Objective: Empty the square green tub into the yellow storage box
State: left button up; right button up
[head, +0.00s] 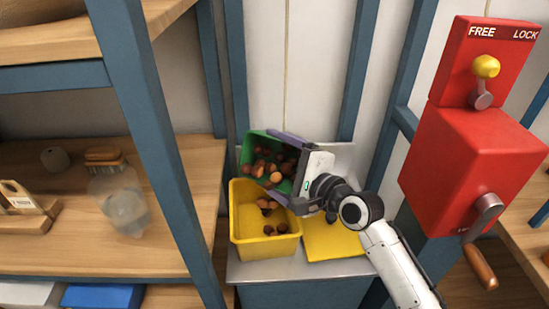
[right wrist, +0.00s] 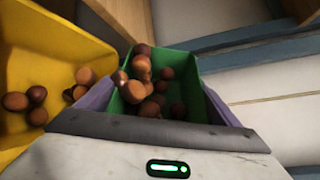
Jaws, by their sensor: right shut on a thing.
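The square green tub (head: 250,146) is tilted over the yellow storage box (head: 265,247), its open side facing the box. Brown chestnuts (head: 275,170) are inside the tub, and some are at its lower edge. Several chestnuts lie in the box or are dropping into it. My right gripper (head: 291,170) is shut on the tub, its purple-grey fingers along the tub's sides. In the right wrist view the tub (right wrist: 205,78) sits between the fingers, with the yellow box (right wrist: 55,45) at the left. My left gripper is not in view.
A yellow lid or flat panel (head: 332,238) lies right of the box on the grey stand (head: 262,270). A red crank machine (head: 465,165) stands at the right. Wooden shelves with blue posts (head: 150,110) are at the left, holding a clear jar (head: 124,207) and a brush (head: 103,155).

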aim_at(266, 182)
jog(key=n+b, duration=0.1)
jog(key=b, duration=0.1)
jog(key=f+n+t+b, duration=0.1)
jog(key=b, duration=0.1)
jog(key=s+f+n+b, duration=0.1)
jog(key=b, duration=0.1)
jog(key=shift+a+n+t+y+b, duration=0.3)
jog(key=shift+a+n+t+b, duration=0.1)
jog(key=shift+s+a+f+n+b, duration=0.15)
jog(key=shift+s+n+b, duration=0.1)
jog(key=shift+n+b, duration=0.25)
jog(key=shift+s+a+n+t+y+b, duration=0.1)
jog(key=shift+s+n+t+y+b, duration=0.2)
jog(key=shift+n, duration=0.4)
jog(key=shift+s+a+r+n+t+b, duration=0.15)
jog(key=shift+r+n+b, duration=0.1)
jog(key=shift+n, duration=0.15)
jog(key=shift+a+r+n+t+b, duration=0.15)
jog(key=shift+r+n+b, duration=0.1)
jog(key=shift+n, duration=0.15)
jog(key=shift+s+d+r, duration=0.1)
jog(key=shift+y, duration=0.3)
